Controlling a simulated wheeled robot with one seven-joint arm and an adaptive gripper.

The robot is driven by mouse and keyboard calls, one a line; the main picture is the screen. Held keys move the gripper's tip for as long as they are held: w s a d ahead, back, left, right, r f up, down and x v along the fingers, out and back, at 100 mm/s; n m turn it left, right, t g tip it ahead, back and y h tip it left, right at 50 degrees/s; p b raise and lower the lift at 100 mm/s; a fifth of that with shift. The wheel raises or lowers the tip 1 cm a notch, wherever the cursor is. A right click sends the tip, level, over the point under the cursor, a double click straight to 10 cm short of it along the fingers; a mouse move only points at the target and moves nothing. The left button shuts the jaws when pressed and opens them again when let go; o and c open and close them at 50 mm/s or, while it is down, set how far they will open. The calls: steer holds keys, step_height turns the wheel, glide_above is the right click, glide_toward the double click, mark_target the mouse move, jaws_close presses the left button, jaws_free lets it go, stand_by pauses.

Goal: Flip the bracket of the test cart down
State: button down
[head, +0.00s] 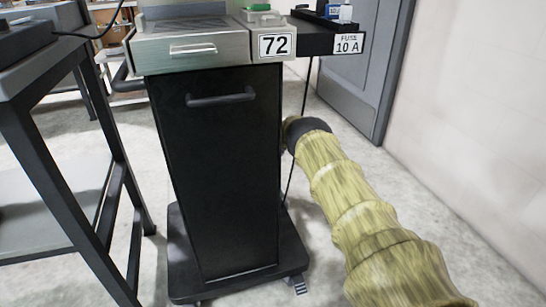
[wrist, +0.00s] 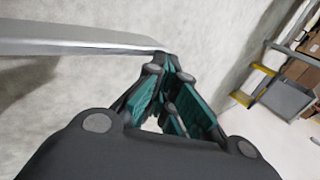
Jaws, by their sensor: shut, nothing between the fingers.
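The test cart (head: 215,170) has a tall black front, a steel drawer and a "72" plate in the head view. A dark side shelf (head: 312,42) labelled "FUSE 10 A" sticks out level from its upper right. I cannot tell which part is the bracket. My sleeved arm reaches to the cart's right side, below that shelf; the gripper is hidden there in the head view. In the wrist view my gripper (wrist: 172,75) has its teal-padded fingers closed together and empty. A grey strip (wrist: 80,38) runs up to the fingertips; I cannot tell whether they touch.
A dark-framed table (head: 50,140) stands close on the left. A grey door (head: 360,70) and a pale wall (head: 470,100) are behind and to the right. A thin dark cord or rod hangs beside the cart. Shelving with boxes (wrist: 290,80) shows in the wrist view.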

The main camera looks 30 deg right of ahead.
steer(key=shift+s+a+f, duration=0.1)
steer(key=shift+a+f, duration=0.3)
steer(key=shift+f, duration=0.15)
steer(key=shift+r, duration=0.1)
step_height(320, 180, up, 15)
steer(key=p, duration=0.7)
steer(key=shift+w+d, duration=0.2)
steer(key=shift+d, duration=0.1)
